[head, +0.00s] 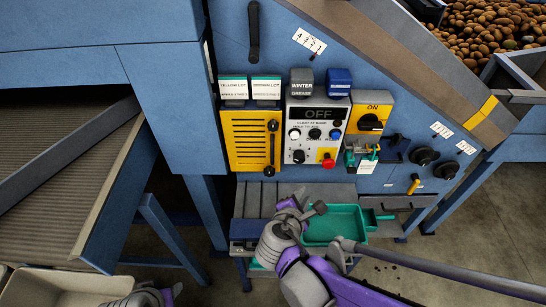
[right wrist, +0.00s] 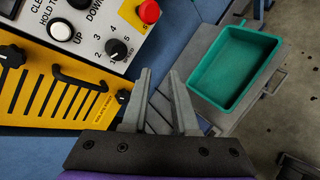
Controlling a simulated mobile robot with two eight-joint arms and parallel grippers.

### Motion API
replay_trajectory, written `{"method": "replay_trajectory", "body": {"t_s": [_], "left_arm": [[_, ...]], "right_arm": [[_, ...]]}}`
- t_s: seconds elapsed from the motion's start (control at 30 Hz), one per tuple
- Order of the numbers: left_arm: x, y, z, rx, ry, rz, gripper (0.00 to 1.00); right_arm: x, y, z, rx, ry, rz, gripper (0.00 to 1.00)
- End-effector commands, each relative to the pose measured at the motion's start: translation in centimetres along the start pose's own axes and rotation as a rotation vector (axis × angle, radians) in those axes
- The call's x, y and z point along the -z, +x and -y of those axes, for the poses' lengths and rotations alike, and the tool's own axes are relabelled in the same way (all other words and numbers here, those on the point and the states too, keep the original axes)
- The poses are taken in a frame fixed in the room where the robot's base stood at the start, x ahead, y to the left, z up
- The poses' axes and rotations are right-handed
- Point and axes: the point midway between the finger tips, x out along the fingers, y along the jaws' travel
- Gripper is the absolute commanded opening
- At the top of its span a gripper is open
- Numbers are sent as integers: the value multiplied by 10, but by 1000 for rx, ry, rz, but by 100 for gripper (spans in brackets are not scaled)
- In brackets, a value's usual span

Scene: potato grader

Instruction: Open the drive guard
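The drive guard is a yellow slotted panel (head: 245,150) with a black vertical handle (head: 271,147) along its right side. It sits flush on the blue machine front. In the right wrist view the guard (right wrist: 55,95) fills the left side, with its handle (right wrist: 78,82) showing. My right gripper (head: 305,208) is below and right of the guard, in front of the lower shelf. In its wrist view the right gripper (right wrist: 158,72) has its fingers apart, with nothing between them. Only a grey and purple part of my left arm shows at the bottom edge; its fingers are out of frame.
A control panel (head: 314,130) with knobs and a red button stands right of the guard. A teal tray (head: 335,224) lies on the shelf beside my right gripper. A conveyor (head: 60,190) fills the left. A yellow ON switch box (head: 371,113) is farther right.

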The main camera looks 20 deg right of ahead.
Motion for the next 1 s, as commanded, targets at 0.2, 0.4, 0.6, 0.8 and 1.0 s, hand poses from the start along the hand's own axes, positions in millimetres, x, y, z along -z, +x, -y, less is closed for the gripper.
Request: {"method": "replay_trajectory", "body": {"t_s": [0.2,0.4,0.6,0.8,1.0], "left_arm": [[-13,19,0,0,0,8,50],[-15,23,0,0,0,9,50],[-14,21,0,0,0,9,50],[-13,19,0,0,0,8,50],[-12,17,0,0,0,7,50]], "right_arm": [[48,-11,-61,-287,-621,261,27],[67,-28,-84,-383,-847,412,27],[63,-15,-96,-387,-867,431,27],[54,18,-114,-385,-865,429,27],[48,46,-131,-387,-864,428,27]]}}
